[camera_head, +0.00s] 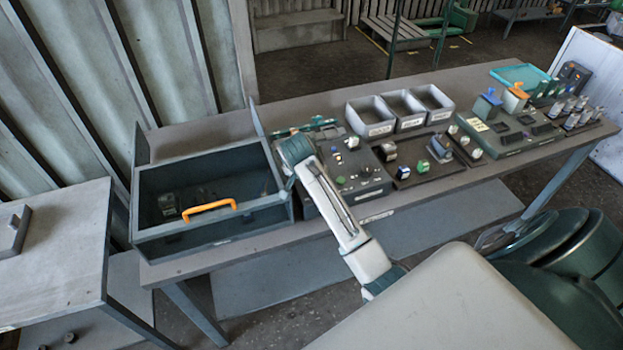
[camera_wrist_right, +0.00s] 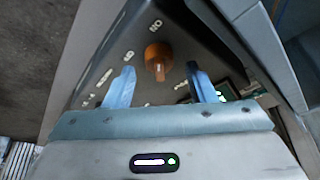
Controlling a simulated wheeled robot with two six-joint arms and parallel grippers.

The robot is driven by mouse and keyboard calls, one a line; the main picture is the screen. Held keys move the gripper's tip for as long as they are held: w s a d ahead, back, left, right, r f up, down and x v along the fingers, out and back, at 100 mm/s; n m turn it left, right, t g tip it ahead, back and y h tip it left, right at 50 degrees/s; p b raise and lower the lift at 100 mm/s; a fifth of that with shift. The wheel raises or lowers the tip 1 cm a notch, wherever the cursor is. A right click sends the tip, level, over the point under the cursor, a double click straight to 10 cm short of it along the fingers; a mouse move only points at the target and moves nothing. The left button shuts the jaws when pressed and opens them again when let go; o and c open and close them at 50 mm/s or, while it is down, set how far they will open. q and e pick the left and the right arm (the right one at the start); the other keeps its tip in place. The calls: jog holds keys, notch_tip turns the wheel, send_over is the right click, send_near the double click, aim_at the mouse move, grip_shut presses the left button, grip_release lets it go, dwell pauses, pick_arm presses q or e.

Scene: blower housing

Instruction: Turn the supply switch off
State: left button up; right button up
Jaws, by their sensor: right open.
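The supply switch looks to be the orange knob (camera_wrist_right: 157,58) on a dark grey panel face (camera_wrist_right: 195,30) in the right wrist view. My right gripper (camera_wrist_right: 158,80) is open, with one pale blue finger on each side of the knob's lower end. I cannot tell whether either finger touches it. In the head view my right arm reaches to the left end of the dark control box (camera_head: 372,188), by the bin. Its fingers and the knob cannot be made out there. My left gripper is not in view.
A blue-grey bin (camera_head: 160,238) with an orange handle (camera_head: 209,207) stands close to the left of the control box. Three grey trays (camera_head: 370,128) stand behind the box. Dark fixtures with small parts (camera_head: 510,140) fill the table's right side.

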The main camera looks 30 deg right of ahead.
jog(key=shift+w+d+f, duration=0.1)
jog(key=shift+d+f, duration=0.1)
jog(key=shift+f, duration=0.25)
jog(key=shift+c, duration=0.4)
jog(key=c, duration=0.9)
